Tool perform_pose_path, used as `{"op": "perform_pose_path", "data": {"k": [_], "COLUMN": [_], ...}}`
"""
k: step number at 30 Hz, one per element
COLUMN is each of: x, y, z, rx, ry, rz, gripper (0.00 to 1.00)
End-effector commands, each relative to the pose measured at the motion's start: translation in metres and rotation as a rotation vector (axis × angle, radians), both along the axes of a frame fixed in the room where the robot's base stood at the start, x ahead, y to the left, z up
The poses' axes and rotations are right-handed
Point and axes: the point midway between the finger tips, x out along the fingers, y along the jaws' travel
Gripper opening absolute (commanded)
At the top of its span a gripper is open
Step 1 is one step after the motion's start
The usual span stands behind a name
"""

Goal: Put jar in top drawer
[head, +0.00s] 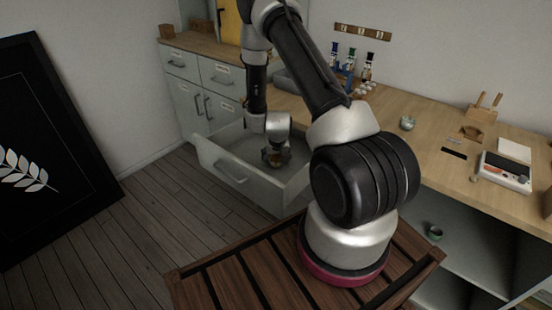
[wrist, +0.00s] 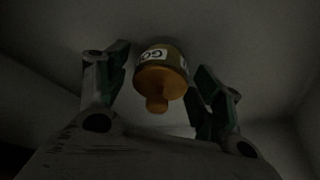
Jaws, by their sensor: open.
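The jar (wrist: 160,77) is amber with a white label that shows the letters "GO" and a knobbed orange lid. In the wrist view it lies between the two fingers of my gripper (wrist: 160,92), which stand apart with a gap on each side. In the head view my gripper (head: 274,158) points down inside the open top drawer (head: 226,172), low near its floor. Only a small orange-brown part of the jar shows there beneath the gripper. The drawer is pulled well out, with a handle on its front.
The drawer walls stand close around my gripper. Bottles (head: 367,66) stand on the wooden counter (head: 395,105) behind. A dark framed picture (head: 50,150) leans at left.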

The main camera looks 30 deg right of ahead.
Motion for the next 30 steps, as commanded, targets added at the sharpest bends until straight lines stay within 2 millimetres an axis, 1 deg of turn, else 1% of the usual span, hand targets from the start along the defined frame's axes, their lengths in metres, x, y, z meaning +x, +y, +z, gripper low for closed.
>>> {"op": "perform_pose_path", "data": {"k": [5,8,11,15,17,21,28,29,30], "x": [-0.001,-0.005,-0.012,-0.025,-0.03,-0.037,-0.04,-0.039,-0.037], "y": [0.001,0.003,0.006,0.011,0.014,0.016,0.02,0.022,0.026], "z": [0.006,0.02,0.042,0.075,0.088,0.102,0.118,0.123,0.133], "rx": [0.0,0.0,-0.001,0.0,0.001,-0.002,0.005,0.01,0.023], "ry": [-0.001,-0.002,-0.004,-0.005,-0.006,-0.001,-0.006,-0.011,-0.023], "rz": [-0.001,0.0,-0.001,-0.002,-0.002,-0.004,0.004,0.01,0.021], "gripper": [0.66,0.66,0.66,0.66,0.66,0.66,0.66,0.66,0.66]}}
